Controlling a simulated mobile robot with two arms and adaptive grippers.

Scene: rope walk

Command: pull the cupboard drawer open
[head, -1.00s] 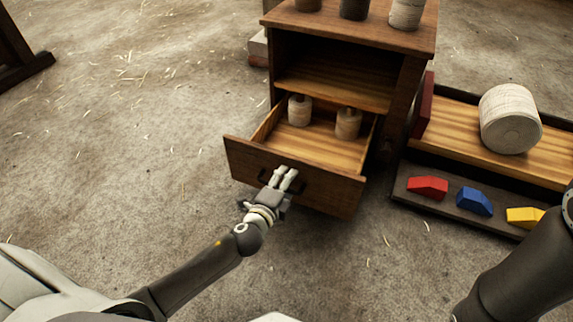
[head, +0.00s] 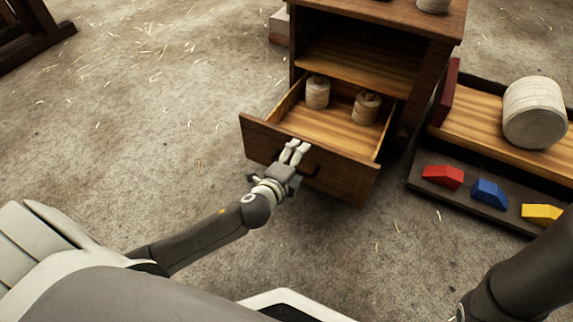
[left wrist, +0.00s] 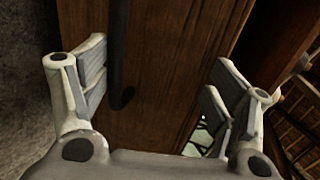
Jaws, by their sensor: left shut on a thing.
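The wooden cupboard (head: 402,12) stands at the top centre of the head view. Its drawer (head: 340,178) is pulled well out, with its inside showing from above. In the left wrist view the handle (left wrist: 117,50) runs beside the left finger, and the drawer front (left wrist: 178,60) fills the middle. My right arm shows at the lower right of the head view, but its gripper is out of view.
Two wooden bobbins (head: 317,92) (head: 367,107) stand in the drawer. To the right is a low wooden rack with a pale cylinder (head: 535,112) and red (head: 443,177), blue (head: 488,193) and yellow (head: 541,213) blocks.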

